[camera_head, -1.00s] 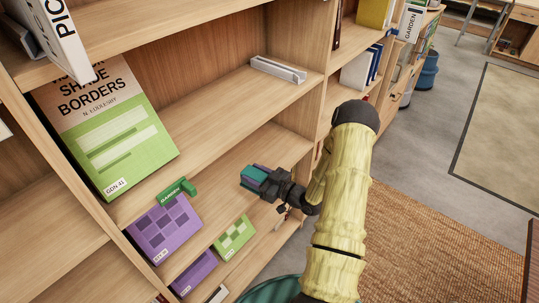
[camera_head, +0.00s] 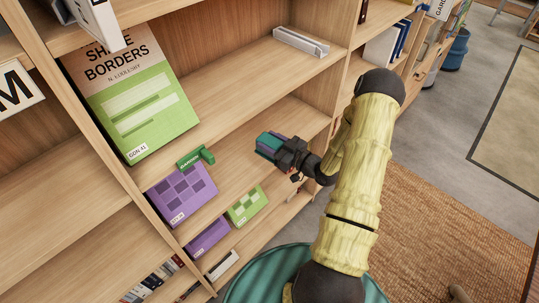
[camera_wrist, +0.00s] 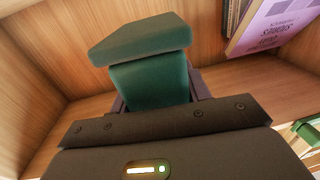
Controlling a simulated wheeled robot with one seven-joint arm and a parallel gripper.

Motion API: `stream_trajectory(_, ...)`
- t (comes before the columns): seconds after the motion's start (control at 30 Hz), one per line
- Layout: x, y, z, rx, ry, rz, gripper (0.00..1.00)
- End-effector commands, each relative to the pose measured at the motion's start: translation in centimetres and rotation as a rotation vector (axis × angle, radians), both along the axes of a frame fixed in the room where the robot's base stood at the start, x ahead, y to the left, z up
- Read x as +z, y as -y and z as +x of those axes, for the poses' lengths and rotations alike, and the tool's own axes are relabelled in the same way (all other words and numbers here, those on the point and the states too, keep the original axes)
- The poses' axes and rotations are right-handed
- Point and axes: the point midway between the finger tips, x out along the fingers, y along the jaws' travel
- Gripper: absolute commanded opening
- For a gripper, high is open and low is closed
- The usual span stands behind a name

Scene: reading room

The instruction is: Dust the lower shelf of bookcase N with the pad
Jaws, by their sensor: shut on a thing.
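My gripper (camera_head: 285,152) is shut on the pad (camera_head: 268,143) inside a lower shelf compartment of the wooden bookcase, above or at the bare shelf board (camera_head: 240,165). In the wrist view the pad (camera_wrist: 140,40) is a dark green block on a green grip (camera_wrist: 150,85) between the jaws. Whether it touches the board cannot be told. A purple book (camera_head: 182,195) stands at the left end of this shelf and shows upper right in the wrist view (camera_wrist: 272,25).
A green shelf marker (camera_head: 195,157) sits near the purple book. A green book (camera_head: 140,95) and a grey rack (camera_head: 300,42) stand on the shelf above. A green-patterned book (camera_head: 246,205) is below. A sign "M" (camera_head: 18,90) is at left.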

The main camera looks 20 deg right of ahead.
Motion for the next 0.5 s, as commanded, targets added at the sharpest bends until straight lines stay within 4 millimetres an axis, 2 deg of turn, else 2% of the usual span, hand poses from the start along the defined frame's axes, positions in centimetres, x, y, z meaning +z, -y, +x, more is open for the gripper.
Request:
stream_trajectory(0.03, 0.66, 0.00, 0.01, 0.000, 0.001, 0.000, 0.22)
stream_trajectory(0.2, 1.55, 0.00, 0.01, 0.000, 0.001, 0.000, 0.22)
stream_trajectory(0.5, 1.54, 0.00, 0.01, 0.000, 0.001, 0.000, 0.22)
